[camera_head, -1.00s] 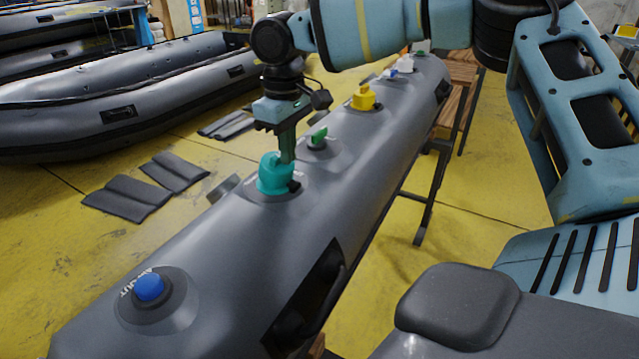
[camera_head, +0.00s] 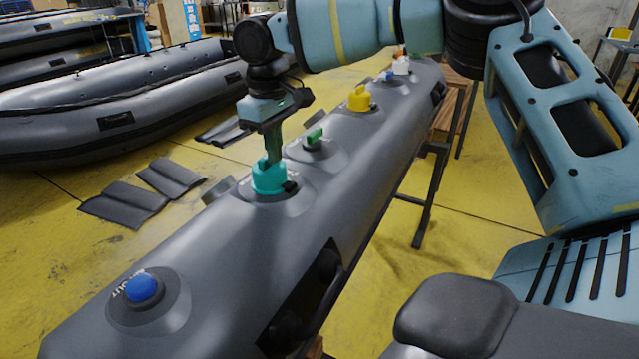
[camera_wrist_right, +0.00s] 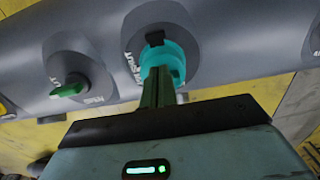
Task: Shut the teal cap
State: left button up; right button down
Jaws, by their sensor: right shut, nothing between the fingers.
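The teal cap (camera_head: 268,178) sits on a round valve patch on top of the grey inflatable tube (camera_head: 215,245). In the right wrist view the teal cap (camera_wrist_right: 163,60) lies just past my fingertips, with a black tab at its far side. My right gripper (camera_head: 273,160) is shut and empty, pointing down, its tips at the top of the cap. The fingers (camera_wrist_right: 158,80) cover part of the cap, so I cannot tell whether it is fully seated or whether they touch it. My left gripper is not in view.
Along the same tube are a blue cap (camera_head: 143,288) nearer me, a green valve lever (camera_head: 314,137) just beyond the teal cap, and a yellow valve (camera_head: 360,98) farther off. A black handle strip (camera_head: 305,290) runs along the tube's side. Another grey boat (camera_head: 110,110) lies left.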

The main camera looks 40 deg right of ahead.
aim_at(264, 156)
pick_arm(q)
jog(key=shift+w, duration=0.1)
pick_arm(e)
jog(key=shift+w+a+f, duration=0.15)
jog(key=shift+w+f, duration=0.05)
jog(key=shift+w, duration=0.1)
jog(key=shift+r, duration=0.1)
